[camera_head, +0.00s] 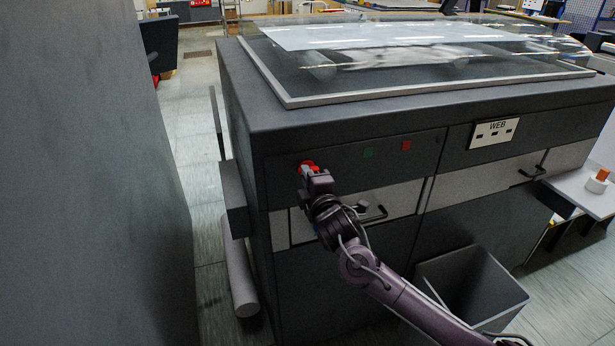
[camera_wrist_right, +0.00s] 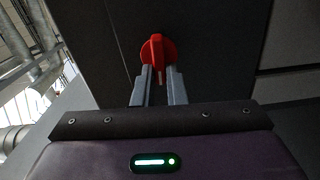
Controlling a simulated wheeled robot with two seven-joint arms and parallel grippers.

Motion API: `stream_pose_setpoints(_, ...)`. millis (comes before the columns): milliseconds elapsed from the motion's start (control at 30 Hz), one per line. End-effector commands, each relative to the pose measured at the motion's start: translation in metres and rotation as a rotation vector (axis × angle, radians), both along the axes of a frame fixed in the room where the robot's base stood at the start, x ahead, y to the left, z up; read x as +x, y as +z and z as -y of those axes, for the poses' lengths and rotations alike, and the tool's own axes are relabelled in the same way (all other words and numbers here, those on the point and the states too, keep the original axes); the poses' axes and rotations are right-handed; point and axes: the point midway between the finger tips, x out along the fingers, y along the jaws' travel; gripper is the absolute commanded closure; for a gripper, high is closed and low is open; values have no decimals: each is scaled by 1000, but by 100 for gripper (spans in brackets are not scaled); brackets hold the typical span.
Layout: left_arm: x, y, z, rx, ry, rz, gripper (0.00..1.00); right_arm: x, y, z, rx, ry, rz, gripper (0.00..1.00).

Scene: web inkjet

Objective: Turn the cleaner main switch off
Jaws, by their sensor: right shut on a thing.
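The main switch is a red rotary knob (camera_head: 308,165) on the upper left of the dark machine's front panel. In the right wrist view the red knob (camera_wrist_right: 158,50) shows a raised grip bar standing about upright over a round base. My right gripper (camera_head: 311,175) is at the knob, and in the wrist view its two fingers (camera_wrist_right: 158,72) are on either side of the lower part of the bar, shut on it. My left gripper is not in view.
A green button (camera_head: 368,153) and a red button (camera_head: 406,146) are right of the knob. A drawer handle (camera_head: 372,214) sticks out below. A dark open bin (camera_head: 478,290) stands at the lower right, near my right arm. A grey wall (camera_head: 85,180) fills the left.

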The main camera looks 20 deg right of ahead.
Motion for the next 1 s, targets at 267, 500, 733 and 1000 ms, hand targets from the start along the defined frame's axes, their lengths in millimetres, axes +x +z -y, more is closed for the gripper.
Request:
stream_pose_setpoints(267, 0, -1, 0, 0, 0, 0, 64, 0, -1, 0, -75, 0, 3, 100)
stream_pose_setpoints(500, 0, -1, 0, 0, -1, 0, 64, 0, -1, 0, -87, 0, 2, 100)
stream_pose_setpoints(733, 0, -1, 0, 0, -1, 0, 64, 0, -1, 0, -87, 0, 2, 100)
stream_pose_setpoints(1000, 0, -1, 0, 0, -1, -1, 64, 0, -1, 0, -86, 0, 2, 66)
